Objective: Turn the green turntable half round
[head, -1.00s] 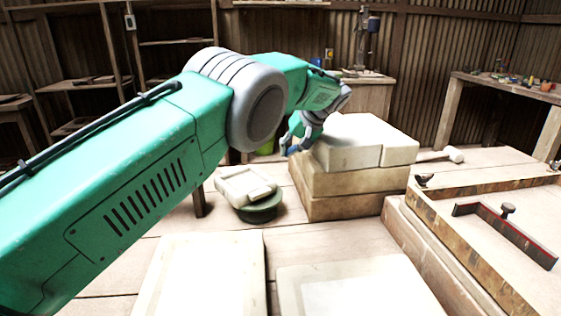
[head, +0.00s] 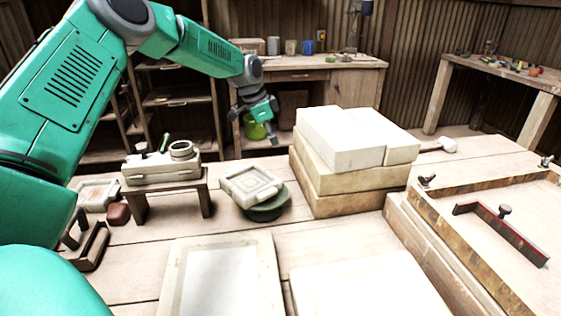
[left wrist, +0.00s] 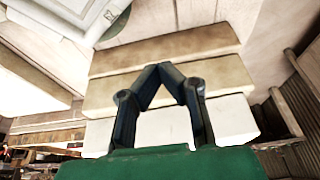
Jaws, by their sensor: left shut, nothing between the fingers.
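The green turntable (head: 268,210) is a low round disc on the plank table, left of the block stack. My left gripper (head: 270,132) is beyond the turntable in the head view, near the stack's left side and apart from the turntable. In the left wrist view its dark fingers (left wrist: 164,72) meet at the tips, shut and empty, in front of the stacked blocks (left wrist: 175,82). My right gripper is out of view.
The tall stack of pale blocks (head: 350,178) stands right of the turntable. A small wooden stand (head: 165,188) with a pale box on it is to the left. Pale slabs (head: 222,280) lie in front. A wood-edged board (head: 475,245) fills the right side.

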